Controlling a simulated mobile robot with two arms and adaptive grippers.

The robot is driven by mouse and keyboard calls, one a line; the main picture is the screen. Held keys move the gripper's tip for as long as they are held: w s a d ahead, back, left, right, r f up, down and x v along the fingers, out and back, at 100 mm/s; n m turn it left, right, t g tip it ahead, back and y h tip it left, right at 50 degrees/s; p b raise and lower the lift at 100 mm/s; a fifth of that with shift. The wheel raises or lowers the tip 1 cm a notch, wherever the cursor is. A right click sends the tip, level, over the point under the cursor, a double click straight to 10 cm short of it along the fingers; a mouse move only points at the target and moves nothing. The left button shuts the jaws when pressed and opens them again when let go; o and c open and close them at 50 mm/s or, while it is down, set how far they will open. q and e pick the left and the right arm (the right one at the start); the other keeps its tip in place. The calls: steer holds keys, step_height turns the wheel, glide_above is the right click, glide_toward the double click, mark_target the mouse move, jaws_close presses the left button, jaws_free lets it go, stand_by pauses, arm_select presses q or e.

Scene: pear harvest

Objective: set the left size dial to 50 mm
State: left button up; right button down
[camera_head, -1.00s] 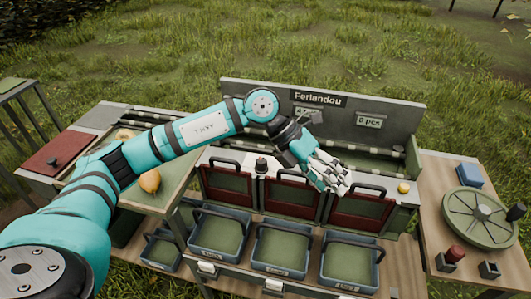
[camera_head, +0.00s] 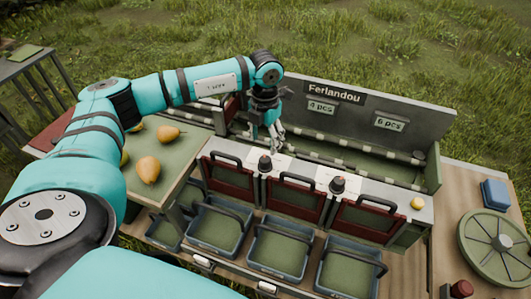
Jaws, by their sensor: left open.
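The left size dial (camera_head: 265,163) is a small black knob on the pale top ledge of the sorting stand, between the left and middle red-framed gates. A second dial (camera_head: 337,185) stands further right on the same ledge. Their markings are too small to read. My left gripper (camera_head: 277,146) points down just behind and slightly right of the left dial in the picture. It is open with nothing seen between its fingers, and appears apart from the knob. My right gripper is not in view.
The back board (camera_head: 350,108) rises behind the ledge. Red-framed gates (camera_head: 293,197) line the front, above blue-grey bins (camera_head: 278,252). Several pears (camera_head: 148,170) lie on the green tray at left. A yellow knob (camera_head: 417,203) and green wheel (camera_head: 495,245) are at right.

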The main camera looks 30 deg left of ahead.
mark_target(265, 159)
arm_select(q)
step_height(265, 159, down, 5)
steer(key=shift+s+r+p, duration=0.1)
steer(key=shift+p, duration=0.45)
steer(key=shift+f, duration=1.4)
steer(key=c, duration=1.1)
steer(key=shift+c, duration=0.2)
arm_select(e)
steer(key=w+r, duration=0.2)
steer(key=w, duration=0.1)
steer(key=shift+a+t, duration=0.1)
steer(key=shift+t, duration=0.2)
